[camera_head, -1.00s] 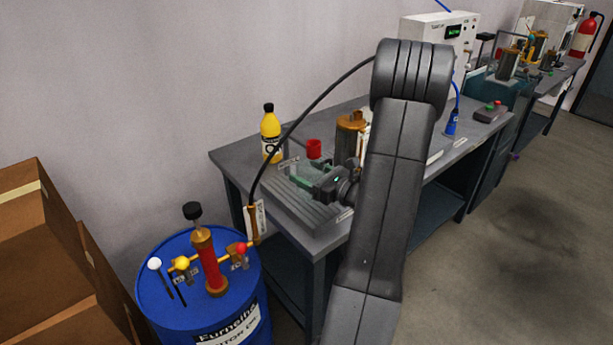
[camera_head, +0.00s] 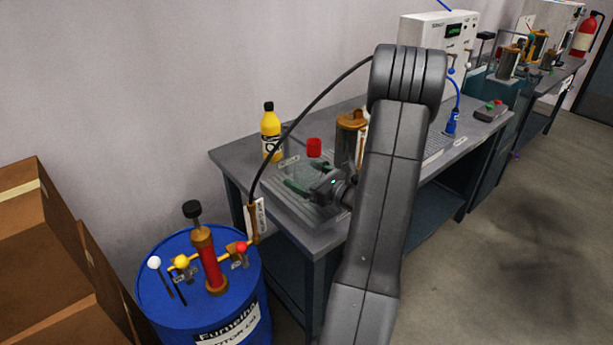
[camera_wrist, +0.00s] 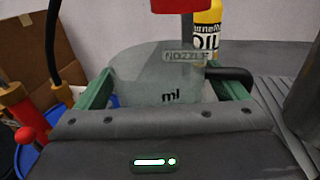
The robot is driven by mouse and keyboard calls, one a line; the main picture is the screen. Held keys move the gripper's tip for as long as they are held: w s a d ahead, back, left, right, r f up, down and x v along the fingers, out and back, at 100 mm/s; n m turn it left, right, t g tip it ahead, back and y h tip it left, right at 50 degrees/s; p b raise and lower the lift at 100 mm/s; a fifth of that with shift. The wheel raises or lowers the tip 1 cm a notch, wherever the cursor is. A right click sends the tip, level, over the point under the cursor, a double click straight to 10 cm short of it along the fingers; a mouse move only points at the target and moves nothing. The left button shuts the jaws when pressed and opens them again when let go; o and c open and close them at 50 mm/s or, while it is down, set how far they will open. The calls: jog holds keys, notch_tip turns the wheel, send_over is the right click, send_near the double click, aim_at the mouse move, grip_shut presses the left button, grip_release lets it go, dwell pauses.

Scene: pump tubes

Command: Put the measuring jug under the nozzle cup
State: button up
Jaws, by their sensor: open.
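The measuring jug (camera_wrist: 150,75) is clear, marked "ml", and stands between the green fingers of my gripper (camera_wrist: 163,92) in the wrist view. The fingers are open, one on each side of it; I cannot tell whether either touches it. In the head view my gripper (camera_head: 302,186) is low over the near left end of the bench, and the jug there is faint. A red cup (camera_head: 314,147) stands just behind. In the wrist view the red cup (camera_wrist: 180,5) shows at the top edge above a grey stem, near a "NOZZLE" label (camera_wrist: 184,56).
A yellow oil bottle (camera_head: 270,136) stands at the back of the bench (camera_head: 235,160). A brown-topped cylinder (camera_head: 350,135) is right of the red cup. A blue drum (camera_head: 160,285) with a pump stands in front, its black hose arching over the bench. Cardboard boxes are at left.

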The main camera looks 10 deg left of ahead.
jog(key=v, duration=1.2)
